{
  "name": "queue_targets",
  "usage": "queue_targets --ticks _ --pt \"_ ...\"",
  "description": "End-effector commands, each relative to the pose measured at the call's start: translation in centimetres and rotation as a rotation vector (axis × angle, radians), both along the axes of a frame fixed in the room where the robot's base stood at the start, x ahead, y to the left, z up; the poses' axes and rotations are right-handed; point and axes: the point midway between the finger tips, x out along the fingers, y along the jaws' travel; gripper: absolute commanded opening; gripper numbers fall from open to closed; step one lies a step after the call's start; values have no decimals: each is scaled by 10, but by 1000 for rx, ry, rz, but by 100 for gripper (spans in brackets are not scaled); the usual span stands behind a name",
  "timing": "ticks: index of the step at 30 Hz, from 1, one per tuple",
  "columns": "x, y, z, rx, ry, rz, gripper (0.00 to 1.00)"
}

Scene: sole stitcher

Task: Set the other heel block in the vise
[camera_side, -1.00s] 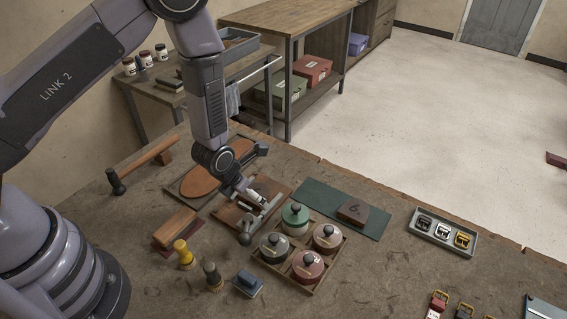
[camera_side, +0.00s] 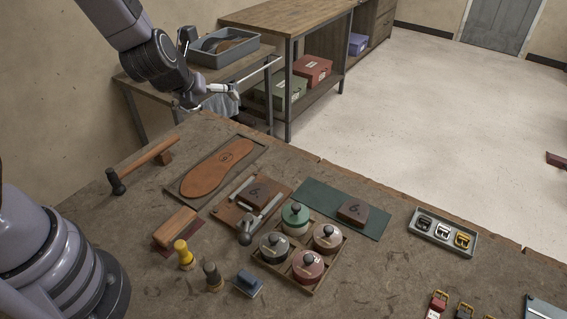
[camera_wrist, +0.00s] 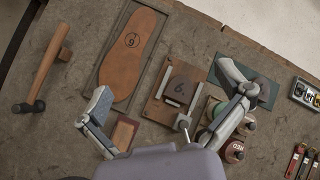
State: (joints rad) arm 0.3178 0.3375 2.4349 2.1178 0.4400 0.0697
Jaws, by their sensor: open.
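One dark heel block (camera_side: 257,193) marked 6 sits in the vise (camera_side: 228,213) between its metal bars, on a wooden base. The block (camera_wrist: 180,86) and vise (camera_wrist: 153,111) also show in the wrist view. A second dark heel block (camera_side: 354,211), also marked 6, lies flat on the green mat (camera_side: 318,197) right of the vise; my right finger hides it in the wrist view. My gripper (camera_side: 214,97) is up beyond the bench's back edge, in front of the side table, clear of both blocks. It is open and empty, its fingers spread apart in the wrist view (camera_wrist: 165,78).
A leather sole (camera_side: 217,167) lies in a tray behind the vise. A hammer (camera_side: 143,165) is at left. Lidded pots (camera_side: 274,246) in a wooden tray stand close in front of the vise and mat. A buckle tray (camera_side: 443,232) is at right.

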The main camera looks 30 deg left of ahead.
Motion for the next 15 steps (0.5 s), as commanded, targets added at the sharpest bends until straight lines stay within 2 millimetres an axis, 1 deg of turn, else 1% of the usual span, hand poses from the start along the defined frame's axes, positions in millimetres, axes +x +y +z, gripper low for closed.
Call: queue_targets --ticks 1,2,3,5,6,8,9,11,12,14,15 --pt "-2 23 32 -64 -87 175 100" --pt "-6 36 48 -105 -132 285 100" --pt "-14 53 68 -163 -187 430 100" --pt "-32 76 93 -258 -260 644 100" --pt "-46 89 107 -326 -301 783 100" --pt "-72 105 123 -437 -350 986 100" --pt "-90 112 132 -517 -374 1119 100" --pt "-119 118 141 -646 -396 1310 100" --pt "-137 118 145 -739 -399 1429 100" --pt "-162 112 149 -880 -386 1591 100" --pt "-177 106 151 -971 -368 1684 100"
